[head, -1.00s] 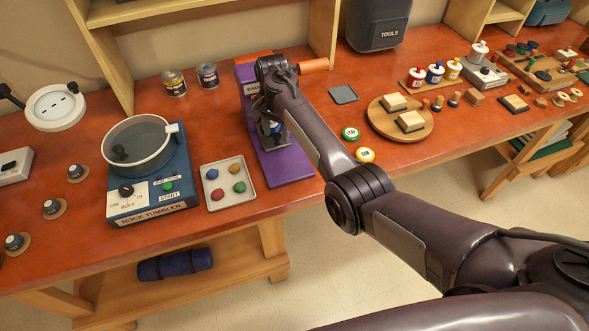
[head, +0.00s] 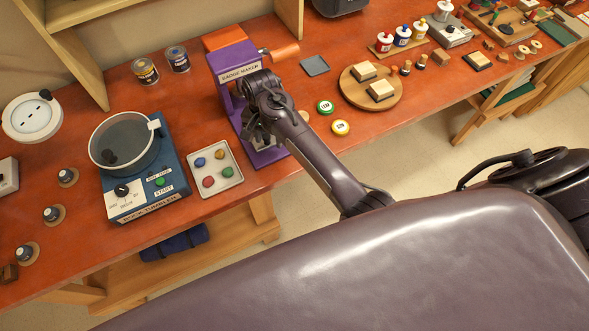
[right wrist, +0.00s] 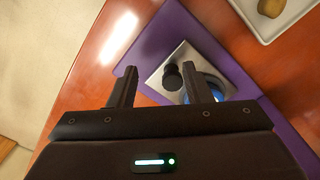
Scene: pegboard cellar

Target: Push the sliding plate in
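The purple badge maker (head: 228,62) stands on the red-brown bench, with an orange handle at its upper right. Its sliding plate (right wrist: 184,54) is silver, with a black knob (right wrist: 172,76) and a blue round die (right wrist: 216,84) on it, above the purple base. In the head view my right gripper (head: 254,132) is in front of the badge maker and hides most of the plate. In the right wrist view the gripper (right wrist: 158,72) is open and empty. The knob shows between its fingers, nearer the right one; contact cannot be told. My left gripper is not in view.
A tray of coloured stones (head: 238,183) and a rock tumbler (head: 183,180) stand left of the badge maker. Two round badges (head: 341,127), a grey square pad (head: 315,66) and a round wooden board (head: 351,92) lie to its right. Two cans (head: 145,72) stand behind.

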